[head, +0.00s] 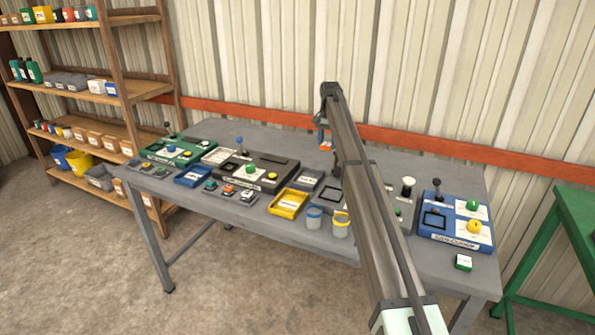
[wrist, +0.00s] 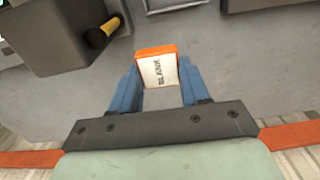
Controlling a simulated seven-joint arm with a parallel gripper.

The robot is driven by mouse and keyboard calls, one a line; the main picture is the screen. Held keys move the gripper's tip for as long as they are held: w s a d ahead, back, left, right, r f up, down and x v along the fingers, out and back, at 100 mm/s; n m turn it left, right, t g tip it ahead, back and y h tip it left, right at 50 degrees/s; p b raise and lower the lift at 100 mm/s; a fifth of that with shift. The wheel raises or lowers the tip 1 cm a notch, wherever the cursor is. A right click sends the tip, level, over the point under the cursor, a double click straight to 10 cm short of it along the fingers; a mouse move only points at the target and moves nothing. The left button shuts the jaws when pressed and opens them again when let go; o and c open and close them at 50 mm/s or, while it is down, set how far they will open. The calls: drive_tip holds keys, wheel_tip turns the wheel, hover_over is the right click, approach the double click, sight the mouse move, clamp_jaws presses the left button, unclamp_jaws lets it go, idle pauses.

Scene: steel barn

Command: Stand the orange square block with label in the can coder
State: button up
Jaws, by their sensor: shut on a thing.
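An orange square block (wrist: 157,68) with a white label reading "BLANK" sits between the blue fingers of my gripper (wrist: 160,88) in the wrist view. The gripper is shut on it. In the head view my gripper (head: 322,136) hangs above the back of the table, with a bit of orange block (head: 326,147) at its tips. Several machines with levers stand on the table: a green one (head: 180,150), a black one (head: 258,172) and a blue one (head: 455,222).
A green-topped block (head: 463,262) lies at the front right. My arm hides part of the table's middle (head: 385,170).

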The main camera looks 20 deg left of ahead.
sight(321, 163)
drive_tip(key=shift+s+a+f, duration=0.1)
drive_tip(key=shift+s+a, duration=0.15)
drive_tip(key=shift+a, duration=0.25)
drive_tip(key=shift+s+a+f, duration=0.1)
drive_tip(key=shift+s+a, duration=0.15)
drive_tip(key=shift+a, duration=0.2)
drive_tip(key=shift+a+f, duration=0.1)
drive_tip(key=shift+f, duration=4.8)
drive_tip(key=shift+f, duration=0.1)
drive_tip(key=o, duration=1)
wheel_tip(321, 163, up, 12)
drive_tip(key=shift+f, duration=0.25)
drive_tip(key=shift+o, duration=0.6)
drive_tip(key=shift+r, duration=0.35)
